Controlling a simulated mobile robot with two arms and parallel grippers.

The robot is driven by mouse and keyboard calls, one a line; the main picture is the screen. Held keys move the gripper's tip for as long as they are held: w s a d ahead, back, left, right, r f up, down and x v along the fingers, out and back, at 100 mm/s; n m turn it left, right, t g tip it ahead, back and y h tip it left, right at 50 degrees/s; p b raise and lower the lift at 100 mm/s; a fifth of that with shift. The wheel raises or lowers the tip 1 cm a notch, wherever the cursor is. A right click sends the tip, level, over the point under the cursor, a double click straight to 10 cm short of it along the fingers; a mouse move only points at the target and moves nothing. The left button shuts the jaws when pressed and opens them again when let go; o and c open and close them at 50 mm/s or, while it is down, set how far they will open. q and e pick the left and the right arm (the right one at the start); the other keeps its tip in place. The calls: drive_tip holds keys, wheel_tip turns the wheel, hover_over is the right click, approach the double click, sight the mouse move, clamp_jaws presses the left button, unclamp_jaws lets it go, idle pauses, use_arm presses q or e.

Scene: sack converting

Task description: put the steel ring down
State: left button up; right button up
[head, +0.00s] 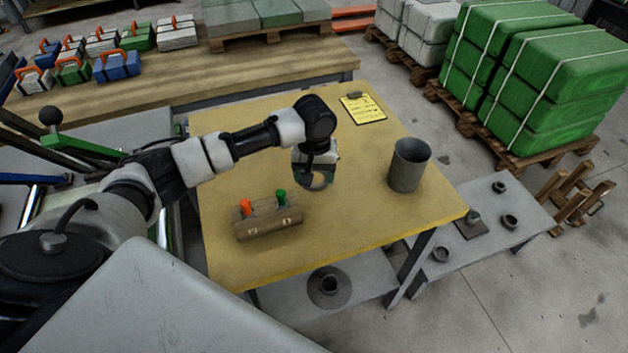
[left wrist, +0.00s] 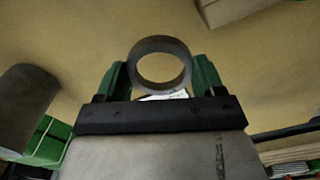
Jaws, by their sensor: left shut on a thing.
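My left gripper (head: 316,180) is over the yellow table (head: 352,225), between the control box and the grey cup. In the left wrist view its green fingers (left wrist: 162,78) are shut on the steel ring (left wrist: 160,44), one on each side, and the ring's open hole faces the camera. In the head view the ring is small and partly hidden at the fingertips. I cannot tell whether it touches the tabletop. My right gripper is not in view.
A tan box (head: 268,222) with an orange and a green button stands left of the gripper. A tall grey cup (head: 408,166) stands to the right. A yellow sheet on a clipboard (head: 363,108) lies at the back. The table's front middle is clear.

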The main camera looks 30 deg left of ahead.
sight(314, 183)
use_arm(q)
wheel_tip(314, 183, down, 4)
drive_tip(key=shift+r, duration=0.1)
drive_tip(key=o, duration=1)
